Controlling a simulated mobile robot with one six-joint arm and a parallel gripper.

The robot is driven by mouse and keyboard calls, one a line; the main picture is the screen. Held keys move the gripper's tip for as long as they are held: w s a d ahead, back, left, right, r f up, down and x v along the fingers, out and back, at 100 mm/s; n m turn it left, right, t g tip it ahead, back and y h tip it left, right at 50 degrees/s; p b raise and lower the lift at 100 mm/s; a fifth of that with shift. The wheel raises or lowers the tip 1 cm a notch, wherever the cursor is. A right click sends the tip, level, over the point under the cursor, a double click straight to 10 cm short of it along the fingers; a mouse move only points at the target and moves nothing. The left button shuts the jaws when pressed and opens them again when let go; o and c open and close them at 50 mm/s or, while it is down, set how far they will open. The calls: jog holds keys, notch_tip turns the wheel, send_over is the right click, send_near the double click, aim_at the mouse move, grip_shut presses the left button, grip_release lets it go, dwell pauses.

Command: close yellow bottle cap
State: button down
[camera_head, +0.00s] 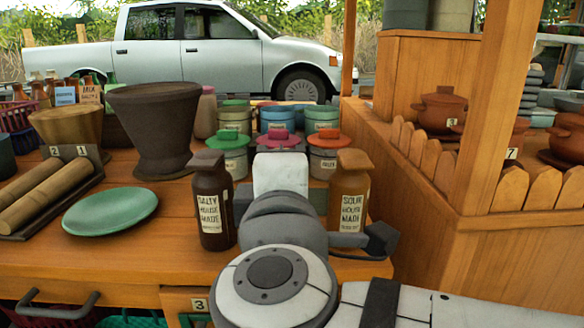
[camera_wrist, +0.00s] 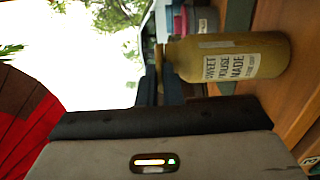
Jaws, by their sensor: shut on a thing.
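A yellow bottle (camera_wrist: 270,55) shows in the wrist view with a label reading "SWEET HOUSE MADE". The picture is turned, so its top points left. My gripper (camera_wrist: 160,74) is at that top end, with its dark fingers closed on the small yellow cap (camera_wrist: 162,62). The fingers partly cover the cap, so I cannot tell how firmly it sits on the neck. In the head view my arm hides this bottle and the fingertips.
A brown bottle (camera_head: 212,200) stands left of my wrist and a mustard bottle (camera_head: 348,195) close to its right. Lidded pots (camera_head: 235,152) stand behind. A green plate (camera_head: 110,211) lies left. A wooden post (camera_head: 500,100) and counter stand right.

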dwell(0.3)
jog(key=c, duration=1.6)
grip_release()
jog(key=shift+s+a+f+p, duration=0.1)
jog(key=shift+s+p, duration=1.15)
jog(key=shift+s, duration=2.6)
